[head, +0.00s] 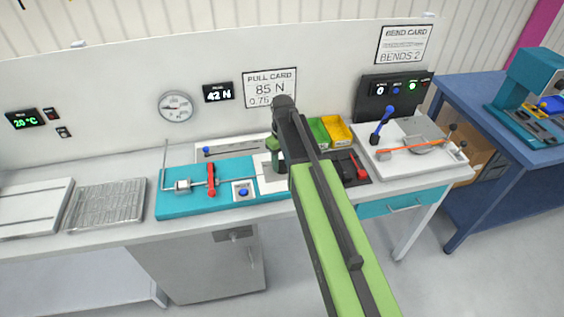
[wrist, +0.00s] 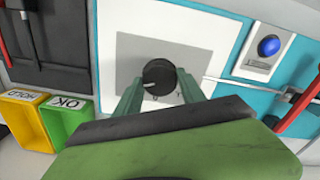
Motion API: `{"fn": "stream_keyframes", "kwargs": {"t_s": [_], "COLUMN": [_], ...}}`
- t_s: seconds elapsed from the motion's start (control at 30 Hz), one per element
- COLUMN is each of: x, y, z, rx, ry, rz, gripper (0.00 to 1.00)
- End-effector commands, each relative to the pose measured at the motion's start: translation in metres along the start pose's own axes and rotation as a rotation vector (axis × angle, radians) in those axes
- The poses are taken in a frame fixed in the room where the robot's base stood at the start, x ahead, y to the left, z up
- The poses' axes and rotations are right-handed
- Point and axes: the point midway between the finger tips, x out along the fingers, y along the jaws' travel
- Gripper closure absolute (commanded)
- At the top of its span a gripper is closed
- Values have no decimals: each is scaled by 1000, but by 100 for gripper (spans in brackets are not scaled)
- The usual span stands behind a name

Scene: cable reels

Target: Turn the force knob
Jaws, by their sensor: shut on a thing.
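The force knob (wrist: 159,77) is a round black knob with a white pointer line, on a grey plate in a white panel, seen in the wrist view. My gripper (wrist: 157,88) has its two green fingers on either side of the knob and is shut on it. In the head view my gripper (head: 277,158) points down at the white panel, and the knob is hidden there. The force display (head: 217,92) on the wall reads 42 N. The pull card (head: 269,88) beside it reads 85 N.
A teal pull rig with a red lever (head: 211,180) and a blue button (head: 243,191) lies left of my gripper. Green and yellow bins (head: 337,131) and a bend rig with a blue lever (head: 382,125) stand to the right. A wire rack (head: 106,204) is further left.

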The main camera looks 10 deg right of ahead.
Motion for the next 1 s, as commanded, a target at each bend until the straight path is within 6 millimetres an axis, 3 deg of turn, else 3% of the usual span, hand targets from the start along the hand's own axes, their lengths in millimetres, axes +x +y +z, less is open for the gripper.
{"fn": "stream_keyframes", "kwargs": {"t_s": [0.7, 0.73, 0.87, 1.0], "x": [0, 0, 0, 0], "y": [0, 0, 0, 0], "z": [2, 2, 1, 1], "rx": [69, 69, 69, 69], "ry": [-4, -4, -3, -2], "rz": [-2, -2, -1, -1], "gripper": [94, 49, 32, 31]}}
